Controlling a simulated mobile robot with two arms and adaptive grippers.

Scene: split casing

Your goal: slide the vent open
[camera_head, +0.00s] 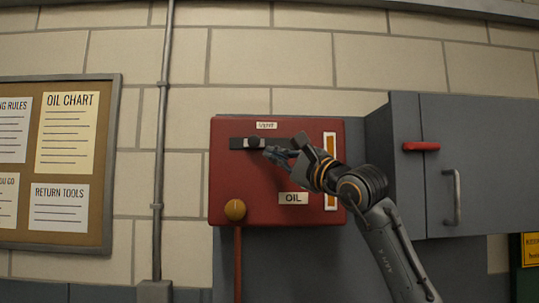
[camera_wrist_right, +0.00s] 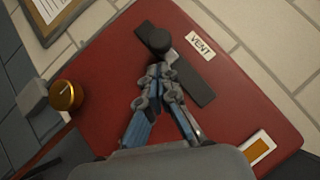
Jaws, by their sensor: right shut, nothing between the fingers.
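The vent is a dark slide bar (camera_head: 237,143) with a round black knob (camera_head: 254,142) on the front of a red box (camera_head: 225,180), under a VENT label (camera_head: 266,125). A small pale patch shows beside the knob. In the right wrist view the knob (camera_wrist_right: 157,40) stands near the upper end of the dark bar (camera_wrist_right: 195,85). My right gripper (camera_head: 268,153) is shut and empty, its fingertips (camera_wrist_right: 158,69) just beside the knob, over the bar. Whether the tips touch the knob or bar I cannot tell. My left gripper is not in view.
A yellow knob (camera_head: 235,210) sits at the box's lower left, above a red pipe (camera_head: 238,260). An OIL label (camera_head: 293,198) and an orange gauge strip (camera_head: 330,143) are on the box. A grey cabinet (camera_head: 480,140) with a red latch (camera_head: 421,146) stands to the right.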

